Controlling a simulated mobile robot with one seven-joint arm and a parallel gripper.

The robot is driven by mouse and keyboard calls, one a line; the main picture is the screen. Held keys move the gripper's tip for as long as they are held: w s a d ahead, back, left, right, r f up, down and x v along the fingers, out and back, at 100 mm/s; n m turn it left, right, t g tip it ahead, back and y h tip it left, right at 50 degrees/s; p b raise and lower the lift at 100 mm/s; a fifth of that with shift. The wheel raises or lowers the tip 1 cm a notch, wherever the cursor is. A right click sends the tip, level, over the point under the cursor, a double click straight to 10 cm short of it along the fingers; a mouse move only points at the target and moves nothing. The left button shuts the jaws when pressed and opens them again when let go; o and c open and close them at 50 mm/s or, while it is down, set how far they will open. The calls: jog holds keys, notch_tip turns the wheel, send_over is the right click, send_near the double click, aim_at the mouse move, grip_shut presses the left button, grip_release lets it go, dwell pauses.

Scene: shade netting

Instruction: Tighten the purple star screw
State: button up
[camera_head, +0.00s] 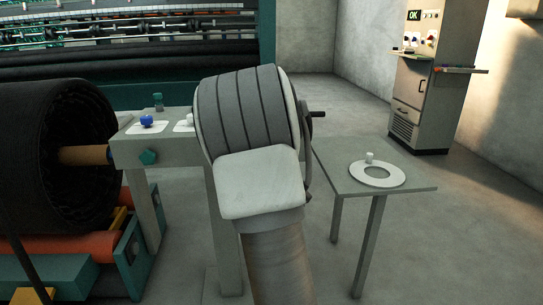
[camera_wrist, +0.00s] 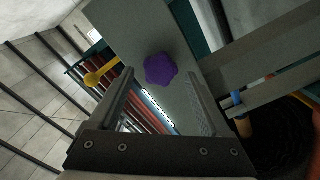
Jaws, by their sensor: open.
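The purple star screw (camera_wrist: 160,70) shows in the wrist view, on a grey panel (camera_wrist: 128,22). It lies ahead of my gripper (camera_wrist: 160,95), between the lines of the two fingers. My gripper is open and empty, its fingers apart on either side of the screw in the picture. I cannot tell how far the fingertips are from it. In the head view my own arm fills the middle and hides the purple screw and my gripper. A teal star-shaped knob (camera_head: 148,157) shows on the front of the grey stand (camera_head: 180,150) in the head view.
A yellow round-ended handle (camera_wrist: 95,78) is left of the screw in the wrist view. In the head view, a blue knob (camera_head: 146,120) sits on the stand. A black roll (camera_head: 70,150) is at left, a small table (camera_head: 400,193) at right, and a cabinet (camera_head: 425,95) behind.

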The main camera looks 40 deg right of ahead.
jog(key=shift+n, duration=1.2)
jog(key=shift+w, duration=0.1)
jog(key=x, duration=0.2)
jog(key=shift+w+d, duration=0.15)
jog(key=shift+w, duration=0.05)
grip_shut()
